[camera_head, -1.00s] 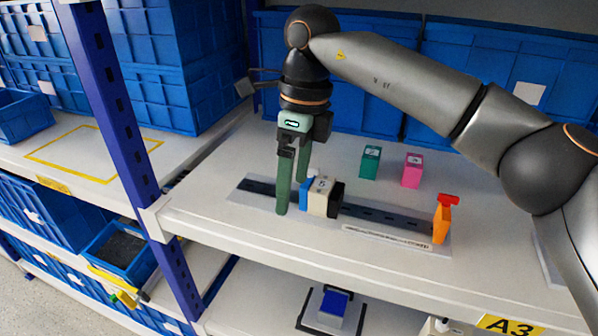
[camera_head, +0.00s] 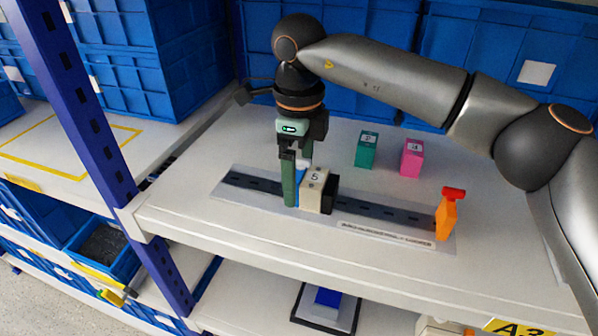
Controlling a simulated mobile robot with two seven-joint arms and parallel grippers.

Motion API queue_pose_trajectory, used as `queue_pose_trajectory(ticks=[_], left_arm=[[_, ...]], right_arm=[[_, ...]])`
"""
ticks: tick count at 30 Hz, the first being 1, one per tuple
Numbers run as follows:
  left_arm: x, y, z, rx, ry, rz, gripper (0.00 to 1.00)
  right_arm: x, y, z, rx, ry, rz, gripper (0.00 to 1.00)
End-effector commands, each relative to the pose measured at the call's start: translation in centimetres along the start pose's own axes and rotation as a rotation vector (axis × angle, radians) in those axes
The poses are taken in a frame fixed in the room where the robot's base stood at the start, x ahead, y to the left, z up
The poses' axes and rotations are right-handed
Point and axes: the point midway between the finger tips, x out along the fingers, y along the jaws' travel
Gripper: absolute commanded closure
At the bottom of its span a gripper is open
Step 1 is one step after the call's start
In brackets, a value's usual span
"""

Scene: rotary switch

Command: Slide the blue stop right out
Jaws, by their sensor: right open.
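The blue stop (camera_head: 300,176) stands on the dark rail (camera_head: 380,210), pressed close to the left face of a cream block marked 5 (camera_head: 315,190). A black block (camera_head: 330,193) adjoins the cream block on its right. My right gripper (camera_head: 297,184) points down at the rail, its green fingers open. The fingers are on the near and far sides of the blue stop and hide much of it. I cannot tell whether they touch it. My left gripper is not in view.
An orange piece with a red top (camera_head: 447,213) stands at the rail's right end. A green block (camera_head: 366,150) and a pink block (camera_head: 411,157) stand behind the rail. Blue crates (camera_head: 500,75) line the back. The rail's left part (camera_head: 245,182) is clear.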

Motion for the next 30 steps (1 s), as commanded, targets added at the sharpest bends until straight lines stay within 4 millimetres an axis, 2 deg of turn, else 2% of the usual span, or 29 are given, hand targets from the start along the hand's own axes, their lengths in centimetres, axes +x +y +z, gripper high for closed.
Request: queue_pose_trajectory(ticks=[8, 30], left_arm=[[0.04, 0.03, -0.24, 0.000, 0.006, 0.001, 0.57], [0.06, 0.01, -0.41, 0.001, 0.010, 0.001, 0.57]], right_arm=[[0.13, -0.01, -0.01, 0.000, 0.000, 0.000, 0.02], [0.10, 0.03, 0.01, -0.001, 0.000, 0.001, 0.85]])
